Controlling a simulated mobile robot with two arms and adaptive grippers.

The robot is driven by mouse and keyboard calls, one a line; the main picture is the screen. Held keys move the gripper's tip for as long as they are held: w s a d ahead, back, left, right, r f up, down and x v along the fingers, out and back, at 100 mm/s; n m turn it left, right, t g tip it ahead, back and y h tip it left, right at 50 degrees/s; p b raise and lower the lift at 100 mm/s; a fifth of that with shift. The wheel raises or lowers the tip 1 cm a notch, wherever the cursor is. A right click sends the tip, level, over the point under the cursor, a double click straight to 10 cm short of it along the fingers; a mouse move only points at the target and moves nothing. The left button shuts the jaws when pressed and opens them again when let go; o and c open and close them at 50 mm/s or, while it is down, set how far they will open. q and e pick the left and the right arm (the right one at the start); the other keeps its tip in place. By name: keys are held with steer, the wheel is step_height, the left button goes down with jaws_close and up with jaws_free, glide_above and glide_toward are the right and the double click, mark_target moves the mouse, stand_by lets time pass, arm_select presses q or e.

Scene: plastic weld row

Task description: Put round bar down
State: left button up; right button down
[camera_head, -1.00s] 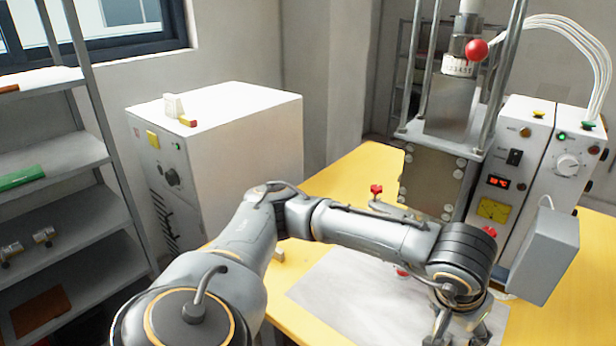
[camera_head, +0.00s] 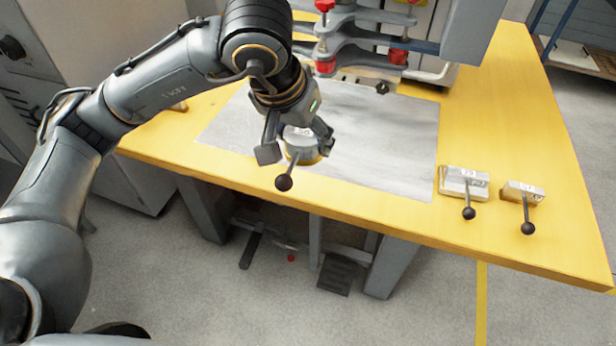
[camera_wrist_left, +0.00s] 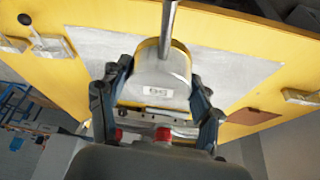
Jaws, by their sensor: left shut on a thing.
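The round bar (camera_head: 304,149) is a grey, rounded piece with a pale label, a yellow part at its edge and a rod handle ending in a black ball. My left gripper (camera_head: 297,147) is shut on it, one finger on each side, near the front edge of the grey sheet. The left wrist view shows the bar (camera_wrist_left: 155,88) between the fingers (camera_wrist_left: 158,105), with its rod pointing up in the picture. I cannot tell whether the bar touches the sheet. My right gripper is not in view.
The grey sheet (camera_head: 385,140) lies on the yellow table (camera_head: 520,100). Two small metal blocks with black-ball handles, one nearer (camera_head: 464,183) and one further right (camera_head: 522,192), lie on the right. The machine with red knobs (camera_head: 375,45) stands behind. The sheet's right part is clear.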

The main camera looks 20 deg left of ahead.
arm_select(q)
steer(key=shift+d+f+b, duration=0.15)
steer(key=shift+f+b, duration=0.35)
steer(key=shift+d+f+b, duration=0.15)
steer(key=shift+f+b, duration=0.3)
steer(key=shift+f, duration=0.05)
steer(key=w+a+f, duration=0.1)
steer(key=w+f, duration=0.1)
steer(key=w, duration=0.2)
steer(key=w+a+f, duration=0.1)
steer(key=w+f, duration=0.2)
steer(key=w, duration=0.1)
steer(key=w+a+f, duration=0.1)
steer(key=w+f, duration=0.2)
steer(key=w, duration=0.1)
steer(key=shift+a+f, duration=0.2)
steer(key=shift+a, duration=0.1)
steer(key=shift+w+a+f, duration=0.1)
steer(key=shift+w+f, duration=0.3)
steer(key=shift+f, duration=0.05)
step_height(320, 180, down, 2)
steer(key=shift+w+f+b, duration=0.15)
steer(key=shift+f+b, duration=0.1)
steer(key=shift+b, duration=0.1)
steer(key=shift+a+f, duration=0.1)
steer(key=shift+f, duration=0.5)
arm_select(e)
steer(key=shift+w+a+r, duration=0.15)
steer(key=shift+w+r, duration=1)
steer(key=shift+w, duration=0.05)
